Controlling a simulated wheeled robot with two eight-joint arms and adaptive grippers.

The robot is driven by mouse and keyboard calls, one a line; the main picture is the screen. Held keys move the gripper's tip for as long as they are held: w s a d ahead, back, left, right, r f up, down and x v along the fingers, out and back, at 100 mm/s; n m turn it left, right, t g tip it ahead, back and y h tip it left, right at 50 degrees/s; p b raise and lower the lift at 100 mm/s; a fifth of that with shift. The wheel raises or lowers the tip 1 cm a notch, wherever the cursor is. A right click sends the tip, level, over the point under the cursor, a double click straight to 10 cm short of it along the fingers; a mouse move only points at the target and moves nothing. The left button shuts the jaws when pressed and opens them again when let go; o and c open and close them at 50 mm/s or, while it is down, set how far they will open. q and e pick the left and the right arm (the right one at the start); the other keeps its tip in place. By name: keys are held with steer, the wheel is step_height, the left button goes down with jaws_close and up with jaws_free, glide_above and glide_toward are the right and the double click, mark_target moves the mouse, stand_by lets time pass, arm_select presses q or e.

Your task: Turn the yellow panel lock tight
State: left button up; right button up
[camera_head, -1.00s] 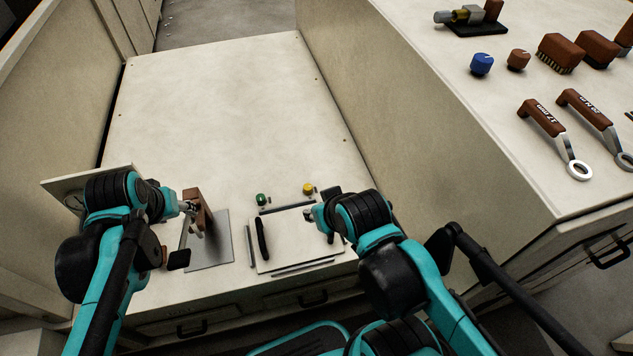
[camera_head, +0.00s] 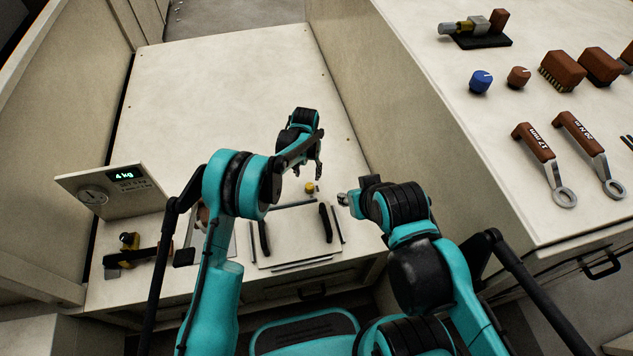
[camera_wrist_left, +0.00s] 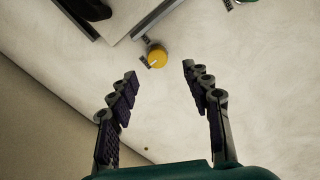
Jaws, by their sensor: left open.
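The yellow panel lock (camera_head: 310,187) is a small round knob at the far right corner of the pale panel (camera_head: 290,243). In the left wrist view the lock (camera_wrist_left: 157,57) has a pale line on its top and lies just beyond the fingertips, between their lines. My left gripper (camera_head: 308,168) is open and empty, pointing down above the lock, apart from it. Its two fingers also show in the left wrist view (camera_wrist_left: 160,70). My right gripper (camera_head: 343,198) is right of the panel; its fingers are too small to judge. The green lock (camera_wrist_left: 244,1) is cut by the wrist view's top edge.
Two black handles (camera_head: 264,237) (camera_head: 325,222) stand on the panel. Dark rails run along its edges. A scale display (camera_head: 120,175) reading 4 kg stands at left. A side counter holds wrenches (camera_head: 535,143), brushes (camera_head: 562,70) and a blue knob (camera_head: 481,81). The far worktop is clear.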

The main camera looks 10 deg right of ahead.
mark_target(310, 186)
arm_select(q)
steer(key=f, duration=0.2)
steer(key=f+b, duration=0.1)
steer(key=f, duration=0.2)
steer(key=f+b, duration=0.1)
steer(key=f, duration=0.2)
steer(key=shift+s+d+f, duration=0.1)
steer(key=shift+d+f, duration=0.15)
jaws_close()
